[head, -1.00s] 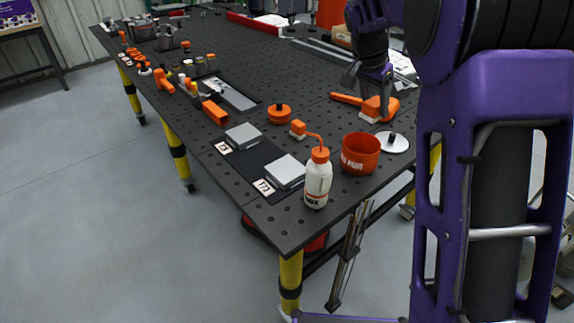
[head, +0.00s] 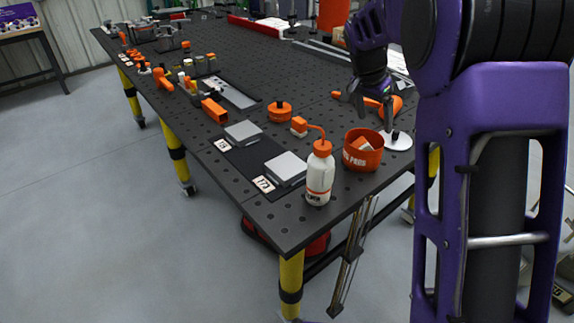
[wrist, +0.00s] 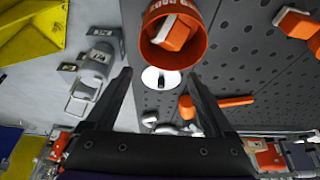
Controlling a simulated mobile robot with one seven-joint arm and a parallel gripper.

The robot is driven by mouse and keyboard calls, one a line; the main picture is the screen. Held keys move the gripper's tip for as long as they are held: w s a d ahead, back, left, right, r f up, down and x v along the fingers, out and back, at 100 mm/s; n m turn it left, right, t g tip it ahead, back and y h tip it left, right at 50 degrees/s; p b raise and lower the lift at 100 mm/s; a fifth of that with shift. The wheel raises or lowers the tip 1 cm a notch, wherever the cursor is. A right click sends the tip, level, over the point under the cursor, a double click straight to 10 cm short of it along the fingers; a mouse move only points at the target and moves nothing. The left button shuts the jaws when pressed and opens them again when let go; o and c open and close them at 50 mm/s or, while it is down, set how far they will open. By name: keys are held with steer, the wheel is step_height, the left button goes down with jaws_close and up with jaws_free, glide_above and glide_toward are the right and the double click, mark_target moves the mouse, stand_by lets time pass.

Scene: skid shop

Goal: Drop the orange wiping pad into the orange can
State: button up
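The orange can (head: 362,160) stands open near the table's front right corner, and its wall shows in the wrist view (wrist: 197,52). The orange wiping pad (head: 362,146), with a pale side, is inside the can, tilted against the wall; the wrist view shows it through the mouth (wrist: 176,34). My gripper (head: 388,122) is just behind and right of the can, above the table. In the wrist view its fingers (wrist: 160,78) are wide apart with nothing between them. The can hides the pad's lower part.
A white disc with a dark knob (head: 401,143) lies right of the can. A white squeeze bottle (head: 319,184) stands left of it. A similar orange block (head: 299,127) lies behind the bottle.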

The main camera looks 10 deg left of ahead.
steer(key=p+v, duration=0.2)
steer(key=v, duration=1.5)
steer(key=shift+r, duration=0.2)
